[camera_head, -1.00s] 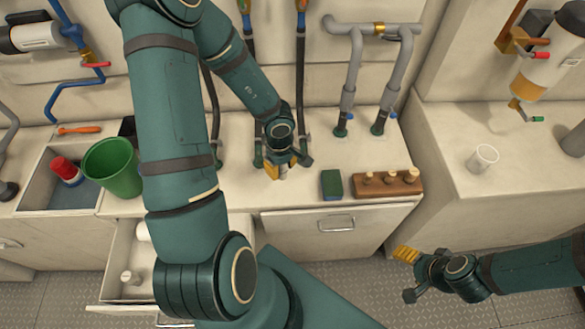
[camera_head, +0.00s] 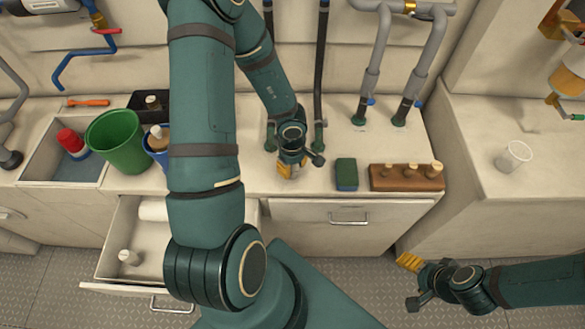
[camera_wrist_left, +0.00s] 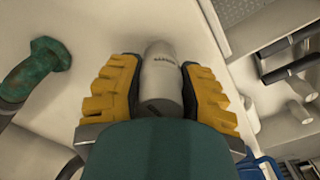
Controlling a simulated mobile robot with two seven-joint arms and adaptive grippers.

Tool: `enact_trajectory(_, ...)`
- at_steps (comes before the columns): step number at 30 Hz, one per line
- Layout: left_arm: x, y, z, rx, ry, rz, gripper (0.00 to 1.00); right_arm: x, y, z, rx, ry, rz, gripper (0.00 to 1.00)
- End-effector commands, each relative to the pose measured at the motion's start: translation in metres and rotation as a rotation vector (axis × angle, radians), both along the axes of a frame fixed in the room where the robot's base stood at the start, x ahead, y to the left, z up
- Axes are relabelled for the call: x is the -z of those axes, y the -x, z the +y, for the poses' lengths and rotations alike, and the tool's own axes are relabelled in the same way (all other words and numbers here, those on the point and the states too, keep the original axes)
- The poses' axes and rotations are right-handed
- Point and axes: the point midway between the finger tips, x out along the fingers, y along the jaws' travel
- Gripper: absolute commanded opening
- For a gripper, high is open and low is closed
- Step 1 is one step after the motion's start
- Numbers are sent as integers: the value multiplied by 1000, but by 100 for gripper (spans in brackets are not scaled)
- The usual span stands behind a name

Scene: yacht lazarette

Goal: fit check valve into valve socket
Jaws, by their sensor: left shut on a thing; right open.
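My left gripper (camera_head: 291,168) is shut on a pale grey cylinder, which I take to be the check valve (camera_wrist_left: 162,78). In the left wrist view it lies between the yellow fingers, with dark lettering on its side. My left gripper is over the counter near its front edge. A green fitting (camera_wrist_left: 45,62) shows left of the gripper in that view, apart from the valve. I cannot tell which fitting is the valve socket. My right gripper (camera_head: 408,280) is open and empty, low at the right in front of the cabinets.
A green-blue sponge (camera_head: 346,174) and a brown peg rack (camera_head: 425,183) are right of my left gripper. A green bucket (camera_head: 115,140) and blue cup (camera_head: 154,154) are left. Hoses and grey pipes (camera_head: 380,45) rise behind. A drawer (camera_head: 115,268) is open below.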

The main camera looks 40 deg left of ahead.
Motion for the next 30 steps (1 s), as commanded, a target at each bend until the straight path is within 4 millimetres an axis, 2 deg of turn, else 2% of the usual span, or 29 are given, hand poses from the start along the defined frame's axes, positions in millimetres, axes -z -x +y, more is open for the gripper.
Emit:
enact_trajectory(10,2,0,0,1,0,-1,1,0,0,0,0,0,0,69)
enact_trajectory(11,2,0,0,1,0,-1,43,0,0,0,0,0,0,69)
enact_trajectory(12,2,0,0,1,0,-1,57,0,0,0,0,0,0,69)
enact_trajectory(13,2,0,0,1,0,-1,65,0,0,0,0,0,0,69)
enact_trajectory(23,1,0,0,0,0,-1,65,-1,0,0,0,0,0,69)
enact_trajectory(26,-6,0,0,0,0,-1,65,-5,-1,0,2,0,-2,69)
enact_trajectory(30,-25,0,0,-1,1,-2,65,-19,-5,-1,8,2,-10,69)
